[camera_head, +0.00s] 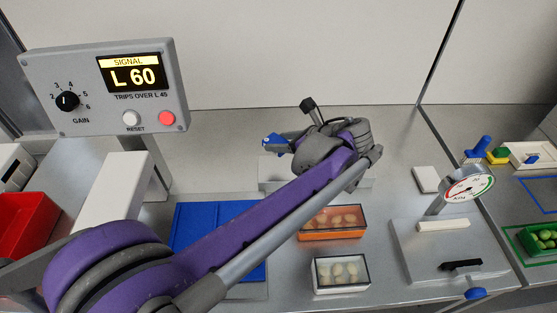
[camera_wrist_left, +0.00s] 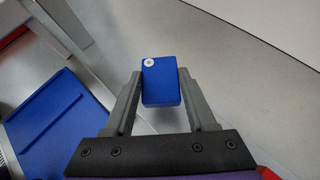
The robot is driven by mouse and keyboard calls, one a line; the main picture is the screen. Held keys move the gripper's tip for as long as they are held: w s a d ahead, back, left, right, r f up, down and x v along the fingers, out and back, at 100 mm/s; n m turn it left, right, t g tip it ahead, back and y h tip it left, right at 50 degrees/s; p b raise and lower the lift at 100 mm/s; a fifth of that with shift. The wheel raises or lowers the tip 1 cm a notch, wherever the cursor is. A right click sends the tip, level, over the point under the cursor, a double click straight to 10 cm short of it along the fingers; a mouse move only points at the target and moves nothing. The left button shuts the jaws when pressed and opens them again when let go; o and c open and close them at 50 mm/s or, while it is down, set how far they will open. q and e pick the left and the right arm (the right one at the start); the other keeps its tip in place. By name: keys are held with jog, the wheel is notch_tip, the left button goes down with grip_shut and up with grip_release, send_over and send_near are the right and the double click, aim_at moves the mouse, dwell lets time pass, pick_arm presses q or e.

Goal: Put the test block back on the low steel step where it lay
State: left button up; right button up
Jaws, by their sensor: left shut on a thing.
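The test block (camera_head: 271,140) is small and blue, with a white round spot on one face in the left wrist view (camera_wrist_left: 162,87). My left gripper (camera_head: 280,144) is shut on it, with one grey finger on each side. The arm reaches in from the left and holds the block above the back part of the steel counter. A low pale grey step (camera_head: 270,175) shows below the gripper in the head view, partly hidden by my purple arm. Whether the block touches it cannot be told. My right gripper is not in view.
A blue tray (camera_head: 192,226) lies at left, partly behind my arm. A signal unit (camera_head: 85,112) reading L 60 stands at back left. A dial gauge (camera_head: 468,188) is at right.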

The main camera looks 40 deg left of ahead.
pick_arm(q)
notch_tip(320, 180, down, 3)
jog(key=shift+s+d+f, duration=0.1)
jog(key=shift+f, duration=0.05)
jog(key=shift+f+b, duration=0.35)
jog(key=shift+f, duration=1.95)
jog(key=shift+f, duration=0.1)
jog(key=o, duration=1.4)
jog(key=shift+c, duration=0.2)
jog(key=w+v, duration=0.1)
jog(key=v, duration=1.1)
jog(key=shift+s+p, duration=0.3)
jog(key=shift+s, duration=0.1)
